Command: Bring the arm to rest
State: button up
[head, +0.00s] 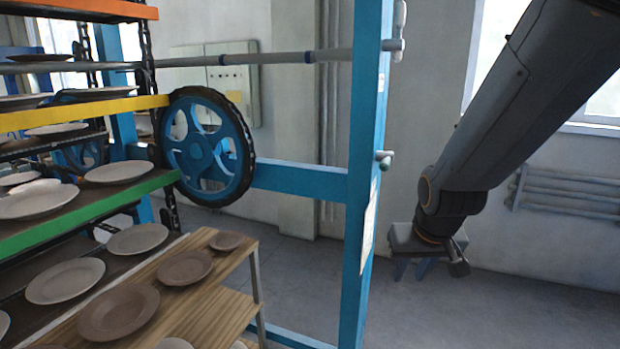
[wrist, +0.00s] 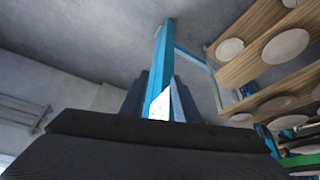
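My gripper (head: 411,268) hangs at the end of my dark grey arm in the right half of the head view. Its grey body has two short bluish fingers pointing down, with a gap between them. In the wrist view the dark fingers of my gripper (wrist: 160,95) stand apart, and only the background shows between them. It is open and empty. In the head view it appears right of the blue post (head: 367,120) and touches nothing that I can see. The dark gripper body fills the bottom of the wrist view.
A plate dryer with coloured shelves and several plates (head: 118,313) stands at the left, beside a blue wheel (head: 208,147). A wooden shelf (head: 205,318) sticks out low. A wall radiator (head: 570,195) is at the right. The floor (head: 470,315) below my gripper looks clear.

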jog(key=s+a+f+g+b, duration=0.1)
jog(key=s+f, duration=0.2)
jog(key=s, duration=0.2)
jog(key=s+a+f+g, duration=0.1)
jog(key=s+f+g, duration=0.1)
jog(key=s, duration=0.3)
notch_tip(320, 180, down, 11)
jog(key=g+b, duration=0.1)
jog(key=b, duration=0.8)
jog(key=shift+s+d+r, duration=0.2)
jog(key=shift+s, duration=0.15)
jog(key=shift+d, duration=0.15)
